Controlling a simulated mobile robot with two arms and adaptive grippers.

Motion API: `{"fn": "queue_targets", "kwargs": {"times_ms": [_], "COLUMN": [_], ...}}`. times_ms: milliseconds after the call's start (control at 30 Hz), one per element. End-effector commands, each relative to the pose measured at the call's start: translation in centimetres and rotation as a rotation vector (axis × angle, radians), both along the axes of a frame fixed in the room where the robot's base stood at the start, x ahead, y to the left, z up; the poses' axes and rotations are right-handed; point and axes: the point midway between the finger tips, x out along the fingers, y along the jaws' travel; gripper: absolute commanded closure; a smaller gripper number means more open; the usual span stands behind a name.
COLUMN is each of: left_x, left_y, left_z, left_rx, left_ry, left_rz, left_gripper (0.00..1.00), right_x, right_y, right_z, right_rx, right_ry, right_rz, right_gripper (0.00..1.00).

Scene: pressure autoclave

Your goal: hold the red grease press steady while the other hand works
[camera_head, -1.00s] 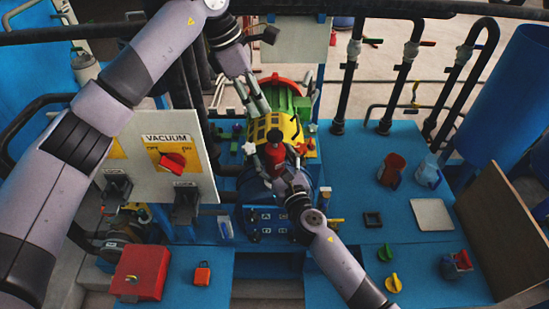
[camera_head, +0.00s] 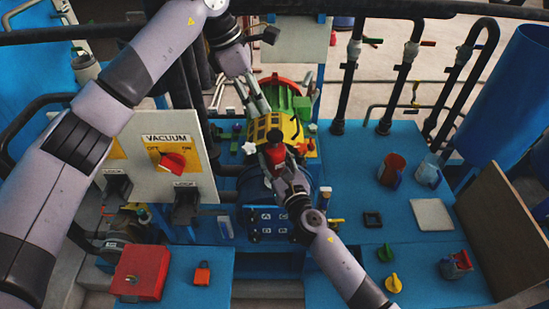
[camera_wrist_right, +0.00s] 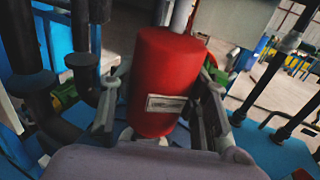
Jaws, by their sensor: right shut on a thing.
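The red grease press (camera_wrist_right: 165,85) is a red cylinder with a pale label, and it fills the middle of the right wrist view. My right gripper (camera_wrist_right: 160,108) has a finger on each side of it and is shut on it. In the head view the red press (camera_head: 273,155) shows at the end of my right arm, in front of the yellow part of the machine. My left gripper (camera_head: 258,103) is just above and behind the press, over the yellow part. Whether its fingers are open or shut is unclear. A pale rod shows above the press in the wrist view.
The vacuum panel (camera_head: 180,160) stands to the left. A red box (camera_head: 140,272) and an orange padlock (camera_head: 202,273) lie at front left. On the right of the blue bench are a red mug (camera_head: 391,170), a clear jug (camera_head: 429,170) and a white plate (camera_head: 432,214). Black pipes rise behind.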

Motion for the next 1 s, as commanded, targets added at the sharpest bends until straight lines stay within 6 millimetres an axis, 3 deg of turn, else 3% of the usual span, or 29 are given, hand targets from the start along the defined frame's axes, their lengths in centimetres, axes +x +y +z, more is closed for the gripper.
{"fn": "queue_targets", "kwargs": {"times_ms": [100,367,567,667,867,1000], "left_x": [0.0,0.0,-0.1,-0.2,-0.8,-1.3], "left_y": [0.0,0.0,-0.3,-0.8,-2.3,-3.2], "left_z": [0.0,0.0,0.3,0.9,2.8,4.0], "left_rx": [0.0,0.0,0.016,0.051,0.191,0.308], "left_ry": [0.0,0.0,-0.027,-0.086,-0.263,-0.367], "left_rz": [0.0,0.0,-0.055,-0.18,-0.615,-0.951], "left_gripper": [0.67,0.67,0.79,0.85,0.99,1.0], "right_x": [0.0,0.0,0.0,0.0,0.0,0.0], "right_y": [0.0,0.0,0.0,0.0,0.0,0.0], "right_z": [0.0,0.0,0.0,0.0,0.0,0.0], "right_rx": [0.0,0.0,0.0,0.0,0.0,0.0], "right_ry": [0.0,0.001,0.001,0.001,0.001,0.001], "right_rz": [0.0,0.0,0.0,0.0,0.0,0.0], "right_gripper": [1.0,1.0,1.0,1.0,1.0,1.0]}}
